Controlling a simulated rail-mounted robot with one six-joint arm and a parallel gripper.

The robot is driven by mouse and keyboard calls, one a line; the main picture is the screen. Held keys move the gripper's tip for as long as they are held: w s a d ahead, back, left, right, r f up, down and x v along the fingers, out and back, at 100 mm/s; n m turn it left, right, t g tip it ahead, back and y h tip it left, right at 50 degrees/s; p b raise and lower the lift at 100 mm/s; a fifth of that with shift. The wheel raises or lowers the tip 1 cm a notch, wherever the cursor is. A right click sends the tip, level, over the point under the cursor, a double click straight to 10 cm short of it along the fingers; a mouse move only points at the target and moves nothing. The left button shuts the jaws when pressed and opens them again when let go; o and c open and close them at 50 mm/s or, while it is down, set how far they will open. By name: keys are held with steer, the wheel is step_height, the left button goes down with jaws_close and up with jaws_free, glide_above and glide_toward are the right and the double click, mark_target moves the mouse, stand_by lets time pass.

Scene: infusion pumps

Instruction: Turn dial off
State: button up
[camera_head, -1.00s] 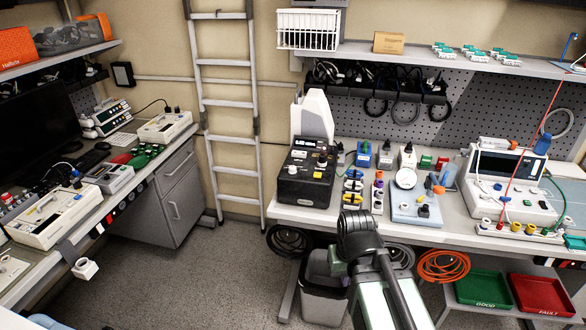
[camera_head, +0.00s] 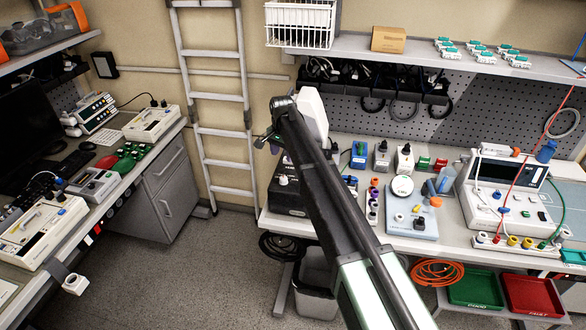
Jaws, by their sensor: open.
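A black control box (camera_head: 287,198) stands at the left end of the right-hand bench. A pale knob (camera_head: 283,181) shows on its top; my arm covers the rest of its panel. I cannot tell which dial is the task's dial. My arm reaches up across the black box. My gripper (camera_head: 264,140) shows small and dark at the arm's far end, above the box's back left in the picture. It is open, with nothing visible in it.
A white instrument (camera_head: 497,203) with a red cable stands on the right. Small blue, grey and white boxes (camera_head: 381,157) stand behind. A shelf (camera_head: 470,70) overhangs the bench. A ladder (camera_head: 222,130) leans at the left. Green (camera_head: 475,290) and red (camera_head: 532,296) trays sit low right.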

mark_target(284, 178)
step_height(284, 178, down, 11)
steer(key=b, duration=1.1)
steer(key=shift+s+a+f, duration=0.1)
steer(key=c, duration=0.9)
